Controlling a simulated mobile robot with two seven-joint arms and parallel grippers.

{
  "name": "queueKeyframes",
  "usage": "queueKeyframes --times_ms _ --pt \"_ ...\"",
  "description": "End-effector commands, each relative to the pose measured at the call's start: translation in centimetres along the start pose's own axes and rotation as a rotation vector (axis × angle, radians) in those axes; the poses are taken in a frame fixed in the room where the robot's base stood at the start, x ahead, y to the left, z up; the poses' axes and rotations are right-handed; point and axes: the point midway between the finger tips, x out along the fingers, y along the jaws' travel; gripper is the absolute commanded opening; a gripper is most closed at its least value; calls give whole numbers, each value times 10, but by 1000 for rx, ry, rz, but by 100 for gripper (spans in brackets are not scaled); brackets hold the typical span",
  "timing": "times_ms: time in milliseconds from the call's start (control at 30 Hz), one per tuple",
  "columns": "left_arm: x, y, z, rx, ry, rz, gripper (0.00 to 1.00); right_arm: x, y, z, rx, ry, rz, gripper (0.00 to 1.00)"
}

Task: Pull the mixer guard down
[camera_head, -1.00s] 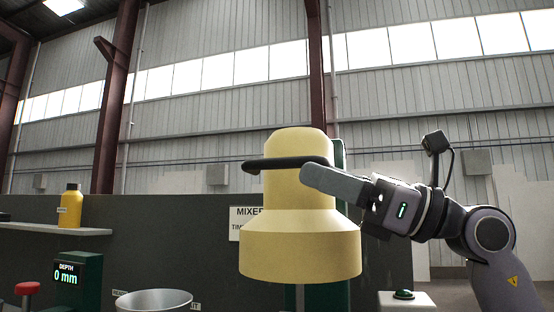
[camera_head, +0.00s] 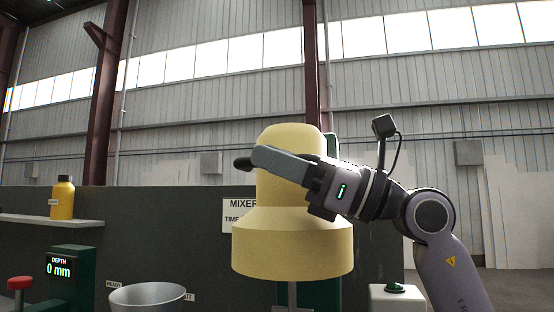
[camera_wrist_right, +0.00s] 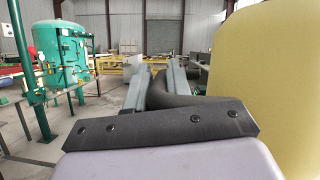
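The mixer guard (camera_head: 292,240) is a pale yellow domed housing with a flared lower skirt, at the middle of the head view. It also fills the right side of the right wrist view (camera_wrist_right: 275,90). Its dark bar handle (camera_head: 243,163) shows only at its left end, the rest hidden behind my right gripper. My right gripper (camera_head: 268,158) lies across the front of the dome at the handle. In the right wrist view the dark handle (camera_wrist_right: 160,92) runs between the two grey fingers, which stand apart; contact is unclear. My left gripper is out of view.
A metal bowl (camera_head: 148,298) stands at the lower left, near a green depth display (camera_head: 60,268) and a red button (camera_head: 19,283). A yellow bottle (camera_head: 62,198) is on a shelf. A white box with a green button (camera_head: 396,289) stands right of the guard.

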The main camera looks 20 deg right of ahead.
Motion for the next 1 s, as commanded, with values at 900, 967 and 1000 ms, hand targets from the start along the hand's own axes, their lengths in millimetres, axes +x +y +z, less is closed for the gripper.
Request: queueKeyframes --times_ms 900,967,1000 --pt "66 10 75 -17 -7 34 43 -65 34 -156 0 4 1 0" --pt "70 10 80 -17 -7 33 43 -69 36 -166 1 4 1 0" --pt "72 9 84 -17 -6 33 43 -71 37 -171 1 4 1 0"
